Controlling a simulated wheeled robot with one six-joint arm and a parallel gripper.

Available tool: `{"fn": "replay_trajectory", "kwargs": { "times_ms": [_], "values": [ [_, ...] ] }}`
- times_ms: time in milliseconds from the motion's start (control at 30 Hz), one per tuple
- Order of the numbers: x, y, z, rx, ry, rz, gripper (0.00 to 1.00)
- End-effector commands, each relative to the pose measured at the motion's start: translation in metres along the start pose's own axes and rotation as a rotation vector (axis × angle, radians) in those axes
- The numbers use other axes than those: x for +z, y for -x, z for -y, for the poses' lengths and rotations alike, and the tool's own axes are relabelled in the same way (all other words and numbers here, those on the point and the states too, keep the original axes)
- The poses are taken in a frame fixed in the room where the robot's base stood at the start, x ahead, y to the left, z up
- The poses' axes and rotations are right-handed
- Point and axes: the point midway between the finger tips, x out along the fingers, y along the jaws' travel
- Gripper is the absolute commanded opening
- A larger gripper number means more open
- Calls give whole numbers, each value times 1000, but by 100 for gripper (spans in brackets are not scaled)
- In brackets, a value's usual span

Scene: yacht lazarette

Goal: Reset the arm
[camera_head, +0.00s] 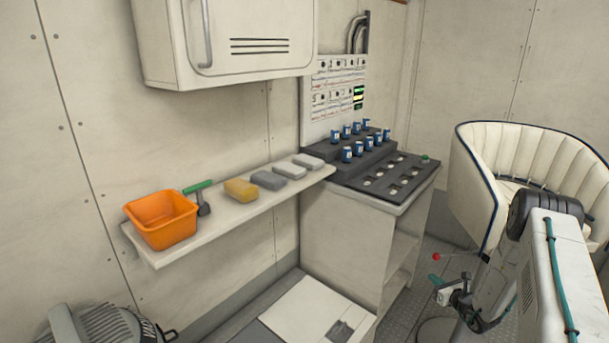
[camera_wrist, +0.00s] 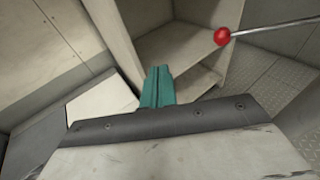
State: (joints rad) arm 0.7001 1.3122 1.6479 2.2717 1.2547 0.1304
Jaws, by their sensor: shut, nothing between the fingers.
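My arm is at the lower right of the head view, folded in front of the cream padded seat. My gripper (camera_head: 436,280) has teal fingers and hangs in the open air beside the cabinet, apart from the shelf and counter. In the wrist view the teal fingers (camera_wrist: 158,88) are together with nothing between them. They point toward the cabinet (camera_wrist: 150,30) with its open shelves.
A wall shelf (camera_head: 240,213) holds an orange bin (camera_head: 161,220), a green-handled tool (camera_head: 201,197) and several blocks. A dark rack (camera_head: 380,165) with blue-labelled cylinders tops the cabinet (camera_head: 345,235). A red-knobbed lever (camera_head: 437,257) stands near my gripper. The padded seat (camera_head: 475,190) is at right.

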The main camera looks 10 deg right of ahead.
Motion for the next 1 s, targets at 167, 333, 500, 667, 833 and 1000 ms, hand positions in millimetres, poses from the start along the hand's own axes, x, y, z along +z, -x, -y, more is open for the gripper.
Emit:
{"fn": "replay_trajectory", "kwargs": {
  "times_ms": [167,333,500,667,833,1000],
  "values": [
    [-15,12,-44,160,39,-45,0],
    [21,33,-100,415,153,-62,0],
    [80,57,-155,677,312,-55,0],
    [143,94,-208,939,504,-45,0],
    [201,146,-257,1200,728,-39,0],
    [246,203,-295,1429,958,-43,0]
  ]
}}
